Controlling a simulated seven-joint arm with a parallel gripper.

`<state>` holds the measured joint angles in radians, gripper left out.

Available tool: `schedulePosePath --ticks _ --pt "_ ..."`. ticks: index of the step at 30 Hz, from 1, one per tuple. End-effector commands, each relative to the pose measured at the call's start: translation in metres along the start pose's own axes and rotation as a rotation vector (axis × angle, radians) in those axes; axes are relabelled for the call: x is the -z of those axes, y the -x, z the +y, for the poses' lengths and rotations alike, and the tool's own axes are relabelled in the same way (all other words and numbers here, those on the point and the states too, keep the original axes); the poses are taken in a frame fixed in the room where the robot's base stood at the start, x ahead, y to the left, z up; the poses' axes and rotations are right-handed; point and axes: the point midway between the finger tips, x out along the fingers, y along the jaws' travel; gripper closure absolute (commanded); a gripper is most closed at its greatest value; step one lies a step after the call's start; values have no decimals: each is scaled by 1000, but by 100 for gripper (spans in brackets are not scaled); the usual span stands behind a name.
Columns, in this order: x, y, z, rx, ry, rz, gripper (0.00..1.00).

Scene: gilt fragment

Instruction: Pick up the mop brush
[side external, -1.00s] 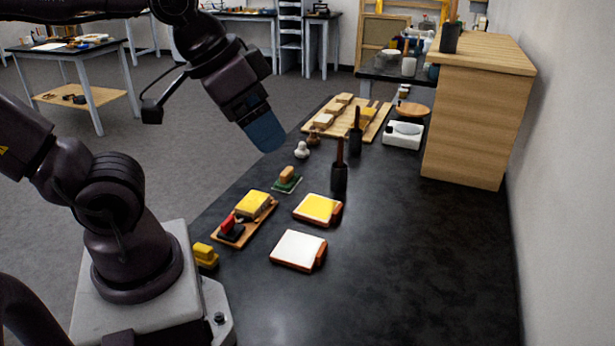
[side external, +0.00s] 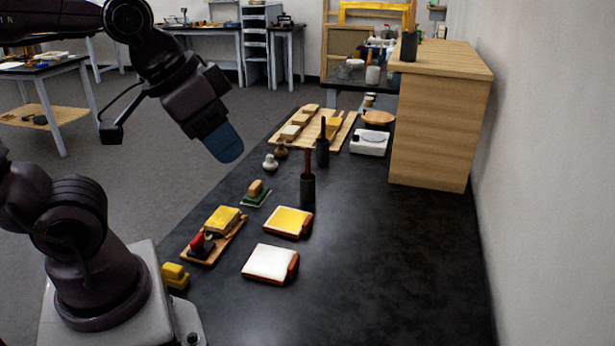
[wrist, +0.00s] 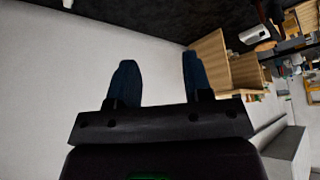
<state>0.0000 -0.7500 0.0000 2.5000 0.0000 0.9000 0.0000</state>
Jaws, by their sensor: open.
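A dark cup (side external: 307,191) with a brown wooden handle (side external: 308,162) upright in it stands near the middle of the black table. A second slim dark upright piece (side external: 322,152) stands farther back, by the wooden board. Either could hold or be the mop brush; I cannot tell which. My gripper (side external: 228,152) hangs in the air to the left of both, well above table height and apart from everything. In the wrist view its two blue fingers (wrist: 157,64) are spread, with nothing between them.
Yellow (side external: 288,221) and white (side external: 270,262) pads lie in front of the cup. A small tray (side external: 228,238) holds a yellow block and a red-topped piece. A wooden board (side external: 338,137), white device (side external: 369,143) and wooden cabinet (side external: 440,125) stand behind. The right front table is clear.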

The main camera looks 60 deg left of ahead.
Motion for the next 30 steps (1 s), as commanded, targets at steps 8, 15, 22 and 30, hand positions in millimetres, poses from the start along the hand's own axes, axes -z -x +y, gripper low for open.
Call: schedulePosePath --ticks 8,15,22,30 --pt "9 -6 -2 3 13 16 54" --pt "76 -61 -25 33 115 175 54" --pt "132 -135 -75 112 233 392 54" --pt "145 -218 -148 258 336 643 54"
